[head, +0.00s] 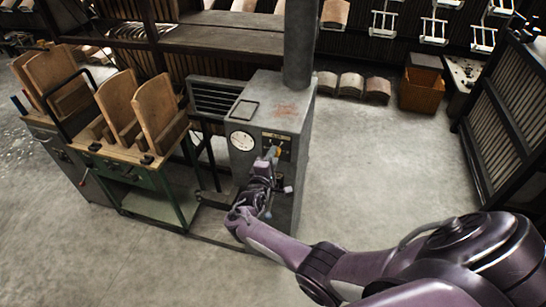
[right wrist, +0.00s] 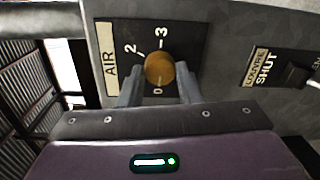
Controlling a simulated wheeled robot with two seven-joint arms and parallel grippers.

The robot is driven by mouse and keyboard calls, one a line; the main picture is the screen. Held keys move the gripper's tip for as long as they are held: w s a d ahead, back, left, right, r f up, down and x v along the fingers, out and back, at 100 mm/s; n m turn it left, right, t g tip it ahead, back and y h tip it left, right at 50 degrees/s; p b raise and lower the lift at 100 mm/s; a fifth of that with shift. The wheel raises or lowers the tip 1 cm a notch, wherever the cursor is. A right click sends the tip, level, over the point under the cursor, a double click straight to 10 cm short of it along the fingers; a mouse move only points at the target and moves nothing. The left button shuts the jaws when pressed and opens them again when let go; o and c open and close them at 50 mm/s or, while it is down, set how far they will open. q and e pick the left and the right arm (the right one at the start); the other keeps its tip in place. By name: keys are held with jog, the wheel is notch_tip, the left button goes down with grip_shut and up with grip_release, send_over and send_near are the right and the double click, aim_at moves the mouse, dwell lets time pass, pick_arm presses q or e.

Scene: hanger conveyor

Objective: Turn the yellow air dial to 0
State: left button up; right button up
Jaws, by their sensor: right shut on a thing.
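The yellow air dial (right wrist: 159,68) is a round knob on a dark plate labelled AIR (right wrist: 110,69). The marks 0, 2 and 3 show around it in the right wrist view; any other mark is hidden. My right gripper (right wrist: 160,82) is shut on the dial, one grey finger on each side. In the head view my right gripper (head: 270,158) reaches the front of the grey machine cabinet (head: 255,110). I cannot make out a pointer on the dial, so its setting is unclear. My left gripper is not in view.
A round white gauge (head: 242,141) sits on the cabinet left of the dial. A LOUVRE SHUT label (right wrist: 258,68) and a black switch (right wrist: 298,72) are right of it. A green-framed cart with wooden chair parts (head: 157,108) stands at left.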

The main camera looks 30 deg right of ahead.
jog(key=shift+n, duration=0.4)
jog(key=o, duration=1)
jog(key=shift+w, duration=0.1)
jog(key=shift+a, duration=0.1)
jog(key=v, duration=0.7)
jog(key=shift+s+a, duration=0.25)
jog(key=shift+a, duration=0.05)
